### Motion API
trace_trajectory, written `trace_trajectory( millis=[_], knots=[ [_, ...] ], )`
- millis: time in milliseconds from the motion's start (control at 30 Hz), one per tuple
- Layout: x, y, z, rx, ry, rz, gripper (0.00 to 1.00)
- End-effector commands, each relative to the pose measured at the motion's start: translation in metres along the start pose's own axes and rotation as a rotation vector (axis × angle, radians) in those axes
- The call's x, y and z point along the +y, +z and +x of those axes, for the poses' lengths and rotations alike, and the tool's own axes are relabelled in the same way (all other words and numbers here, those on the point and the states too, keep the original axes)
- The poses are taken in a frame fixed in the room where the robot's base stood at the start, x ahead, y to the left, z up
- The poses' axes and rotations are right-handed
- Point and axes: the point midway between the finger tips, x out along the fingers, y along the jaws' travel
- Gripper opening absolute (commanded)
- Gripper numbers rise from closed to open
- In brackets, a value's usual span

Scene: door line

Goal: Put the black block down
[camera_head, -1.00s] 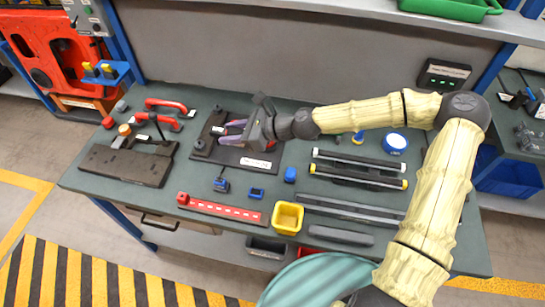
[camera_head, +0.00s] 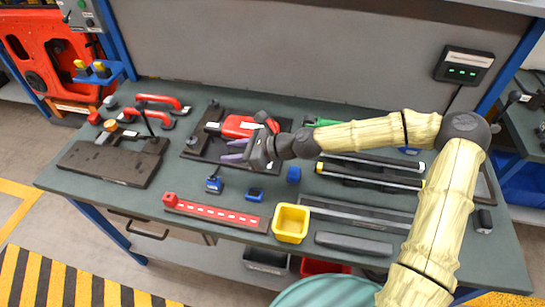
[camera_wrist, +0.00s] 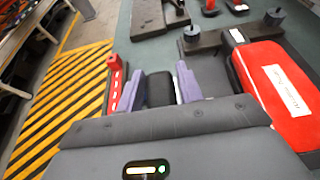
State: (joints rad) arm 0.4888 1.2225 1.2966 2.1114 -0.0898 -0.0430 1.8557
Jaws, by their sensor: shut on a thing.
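My gripper (camera_head: 236,150) is over the front right part of a dark fixture plate on the green workbench (camera_head: 330,262). In the wrist view its two purple fingers (camera_wrist: 158,90) are shut on the black block (camera_wrist: 160,91), which sits between them. The block's lower end and whatever is beneath it are hidden, so I cannot tell whether it touches anything. In the head view the block is not clearly visible.
A red labelled part (camera_head: 240,126) lies on the dark fixture plate (camera_head: 195,143) close behind my gripper; it also shows at right in the wrist view (camera_wrist: 278,85).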

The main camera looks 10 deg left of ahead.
Motion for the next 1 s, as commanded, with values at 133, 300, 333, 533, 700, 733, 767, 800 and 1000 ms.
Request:
trace_trajectory(
  millis=[133, 300, 333, 533, 700, 733, 767, 800, 1000],
  knots=[
    [-0.001, -0.004, 0.001, -0.001, -0.001, 0.002, 0.00],
    [-0.001, -0.029, 0.011, -0.001, -0.001, 0.005, 0.00],
    [-0.001, -0.034, 0.013, -0.001, -0.001, 0.005, 0.00],
    [-0.001, -0.057, 0.023, -0.001, -0.002, 0.002, 0.00],
    [-0.001, -0.058, 0.023, -0.001, -0.003, 0.001, 0.00],
    [-0.001, -0.058, 0.023, 0.000, -0.003, 0.001, 0.00],
    [-0.001, -0.058, 0.023, 0.000, -0.003, 0.001, 0.00],
    [-0.001, -0.058, 0.023, -0.001, -0.003, 0.001, 0.00],
    [0.000, -0.076, 0.030, -0.001, -0.001, 0.003, 0.00]
  ],
)
